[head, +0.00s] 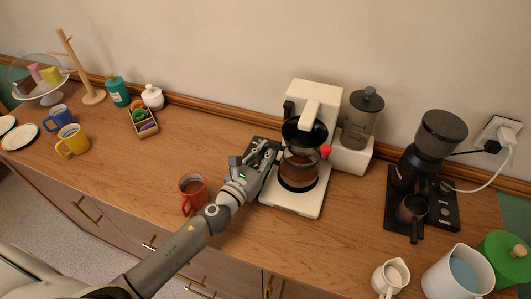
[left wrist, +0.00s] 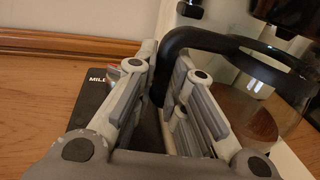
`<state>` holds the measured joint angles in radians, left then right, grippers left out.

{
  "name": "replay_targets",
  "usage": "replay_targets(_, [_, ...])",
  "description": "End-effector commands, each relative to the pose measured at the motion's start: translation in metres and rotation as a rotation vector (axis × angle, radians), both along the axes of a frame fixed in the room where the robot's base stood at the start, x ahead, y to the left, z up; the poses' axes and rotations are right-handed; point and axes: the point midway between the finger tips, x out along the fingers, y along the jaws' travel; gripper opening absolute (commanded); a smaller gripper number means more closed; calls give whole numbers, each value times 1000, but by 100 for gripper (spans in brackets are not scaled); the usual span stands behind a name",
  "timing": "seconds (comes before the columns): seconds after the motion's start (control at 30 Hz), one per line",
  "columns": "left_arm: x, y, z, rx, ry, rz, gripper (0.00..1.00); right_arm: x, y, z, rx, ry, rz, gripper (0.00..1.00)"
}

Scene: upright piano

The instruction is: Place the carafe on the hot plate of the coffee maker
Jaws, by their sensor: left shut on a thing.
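The glass carafe (head: 298,168) with dark coffee is inside the white coffee maker (head: 313,97), under its brew head and over the dark round hot plate (head: 297,188). I cannot tell whether its base touches the plate. The carafe looks upright. My left gripper (head: 268,152) reaches in from the left and is shut on the carafe's black handle. In the left wrist view the handle (left wrist: 190,38) runs down between the fingers of the gripper (left wrist: 163,80), and the glass carafe (left wrist: 245,110) is at the right. My right gripper is not in view.
A red mug (head: 193,190) stands close to my left forearm. A grey-lidded container (head: 362,118) stands on the coffee maker's right side. A black grinder (head: 425,160) is farther right, with a white pitcher (head: 390,277) in front.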

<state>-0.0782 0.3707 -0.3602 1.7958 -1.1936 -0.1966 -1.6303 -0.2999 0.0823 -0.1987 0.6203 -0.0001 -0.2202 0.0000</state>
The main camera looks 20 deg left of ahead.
Motion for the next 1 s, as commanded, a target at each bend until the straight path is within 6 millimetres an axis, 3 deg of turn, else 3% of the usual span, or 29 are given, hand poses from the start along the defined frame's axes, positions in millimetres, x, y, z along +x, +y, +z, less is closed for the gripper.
replay_targets(0.03, [0, 0, -2, -2, -3, 0, 0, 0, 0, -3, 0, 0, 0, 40])
replay_targets(0.07, [0, 0, -2, 0, 0, 0, 14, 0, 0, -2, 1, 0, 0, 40])
replay_targets(0.2, [0, 0, -2, 0, 0, 0, 32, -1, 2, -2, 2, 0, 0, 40])
replay_targets(0.63, [-3, 1, 0, 1, 2, 0, 33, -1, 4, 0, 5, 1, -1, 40])
replay_targets(1.0, [-69, 15, -4, 1, 2, -1, 33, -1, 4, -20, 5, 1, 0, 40])
